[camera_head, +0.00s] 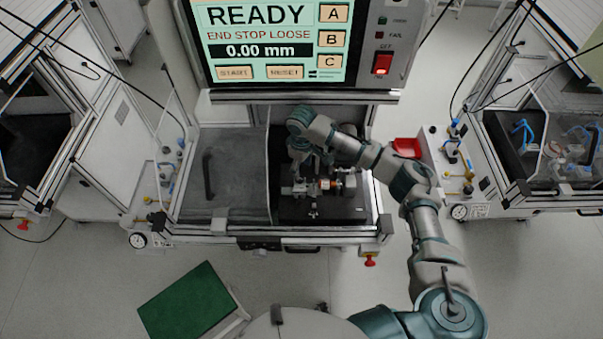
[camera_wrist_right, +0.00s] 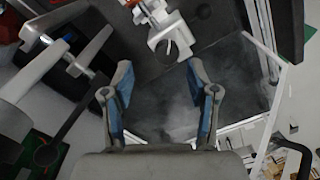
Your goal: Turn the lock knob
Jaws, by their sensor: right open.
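My right gripper (camera_head: 312,165) is inside the open right half of the test bench, above a metal fixture (camera_head: 322,187) on a dark plate. In the right wrist view the gripper (camera_wrist_right: 160,72) is open, with its two blue-padded fingers apart and nothing between them. A white clamp-like part with a dark round end (camera_wrist_right: 167,47) lies just beyond the fingertips, apart from them. A grey cylindrical part with a black arm (camera_wrist_right: 47,70) is to the left. I cannot tell which part is the lock knob. My left gripper is not in view.
The display (camera_head: 276,43) reads READY, END STOP LOOSE and 0.00 mm. A grey cover (camera_head: 235,175) closes the bench's left half. A red tray (camera_head: 407,147) is to the right. A green mat (camera_head: 188,303) lies at lower left. Other benches stand at both sides.

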